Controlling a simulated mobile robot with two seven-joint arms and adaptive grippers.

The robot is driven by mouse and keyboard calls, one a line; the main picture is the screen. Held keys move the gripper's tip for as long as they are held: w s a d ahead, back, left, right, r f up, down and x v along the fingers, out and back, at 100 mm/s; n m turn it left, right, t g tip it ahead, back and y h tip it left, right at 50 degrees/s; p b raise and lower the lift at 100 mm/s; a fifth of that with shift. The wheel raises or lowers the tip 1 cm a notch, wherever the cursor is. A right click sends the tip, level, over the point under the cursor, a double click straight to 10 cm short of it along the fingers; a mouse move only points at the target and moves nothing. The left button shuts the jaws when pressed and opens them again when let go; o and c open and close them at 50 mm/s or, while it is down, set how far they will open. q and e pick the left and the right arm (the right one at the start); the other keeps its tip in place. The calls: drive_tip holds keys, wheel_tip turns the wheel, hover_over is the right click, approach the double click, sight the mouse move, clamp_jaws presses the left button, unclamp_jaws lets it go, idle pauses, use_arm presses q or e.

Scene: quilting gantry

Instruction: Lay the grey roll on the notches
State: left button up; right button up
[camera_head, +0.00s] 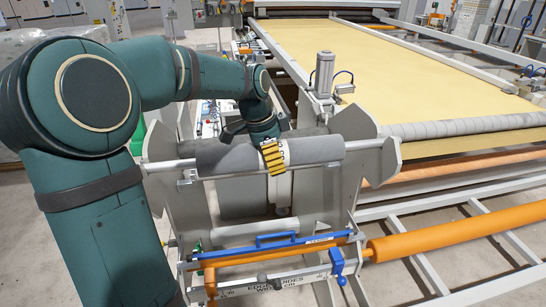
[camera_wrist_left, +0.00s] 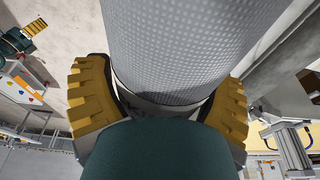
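The grey roll (camera_head: 225,158) lies level across the top of the grey stand in the head view, its thin rod showing at both ends. My left gripper (camera_head: 273,156) is shut around the roll, right of its middle. In the left wrist view the roll (camera_wrist_left: 185,45) runs between the two yellow fingers (camera_wrist_left: 160,100). The left end plate (camera_head: 160,148) and right end plate (camera_head: 358,128) have notched tops. The rod ends are close to these tops; I cannot tell whether they touch. My right gripper (camera_wrist_left: 33,27) shows small in the left wrist view, its opening unclear.
A blue-handled bar (camera_head: 290,241) and an orange roller (camera_head: 450,232) are below and in front of the roll. A yellow-covered quilting bed (camera_head: 400,75) extends behind to the right. A small motor-like cylinder (camera_head: 324,72) stands behind the right plate.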

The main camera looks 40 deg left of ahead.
use_arm(q)
drive_tip(key=shift+o, duration=0.3)
drive_tip(key=shift+f, duration=0.1)
drive_tip(key=v, duration=1.2)
drive_tip(key=shift+d, duration=0.1)
